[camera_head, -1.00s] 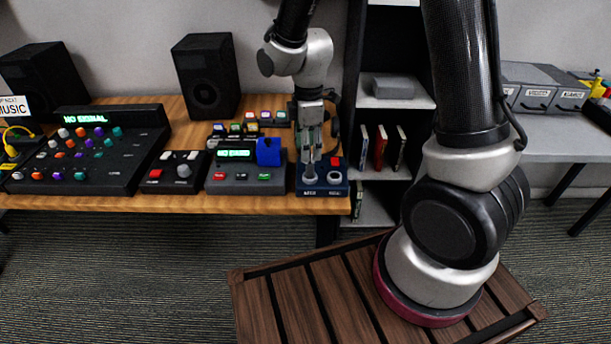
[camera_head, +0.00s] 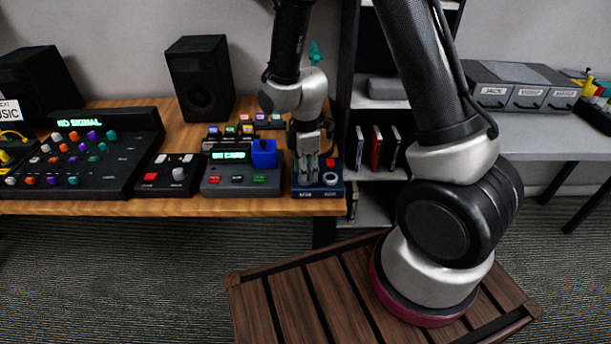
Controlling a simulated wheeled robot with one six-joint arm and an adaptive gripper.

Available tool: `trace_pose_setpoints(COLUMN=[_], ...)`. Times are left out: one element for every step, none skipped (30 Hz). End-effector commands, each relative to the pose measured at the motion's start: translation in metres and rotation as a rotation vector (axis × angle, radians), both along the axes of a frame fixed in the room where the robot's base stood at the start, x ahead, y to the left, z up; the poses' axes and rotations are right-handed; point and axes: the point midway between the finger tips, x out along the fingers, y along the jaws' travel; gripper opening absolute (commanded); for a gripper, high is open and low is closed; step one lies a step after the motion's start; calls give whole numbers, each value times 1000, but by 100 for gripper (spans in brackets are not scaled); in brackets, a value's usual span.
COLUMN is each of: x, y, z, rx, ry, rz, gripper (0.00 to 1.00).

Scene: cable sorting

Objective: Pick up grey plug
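My gripper (camera_head: 307,176) points down over the left part of a small dark blue box (camera_head: 318,191) at the right end of the wooden table. Its fingertips reach the box's top or hang just above it; I cannot tell which. I cannot make out a grey plug for certain. The left socket area of the box is hidden behind my fingers. A round grey ring (camera_head: 330,179) shows on the box's right side, with a red button (camera_head: 330,163) behind it. The fingers are too small and dark to show whether they are open or hold anything.
A grey device with a green screen (camera_head: 231,155) and a blue block (camera_head: 264,153) stands close left of the box. Further left are a small control panel (camera_head: 166,177) and a mixer (camera_head: 112,172). A speaker (camera_head: 201,79) stands behind. Labelled grey bins (camera_head: 528,97) are far right.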

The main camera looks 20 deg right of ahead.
Motion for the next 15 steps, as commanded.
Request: trace_pose_setpoints(x=[0,0,0,0,0,0,0,0,0,0,0,0,0,0,1], y=[0,0,0,0,0,0,0,0,0,0,0,0,0,0,0], z=[0,0,0,0,0,0,0,0,0,0,0,0,1,2,4], rx=[0,0,0,0,0,0,0,0,0,0,0,0,0,0,1], ry=[0,0,0,0,0,0,0,0,0,0,0,0,0,-1,-2], rz=[0,0,0,0,0,0,0,0,0,0,0,0,0,0,0], gripper=[23,17,10,5,0,0,0,0,0,0,0,0,0,0,0])
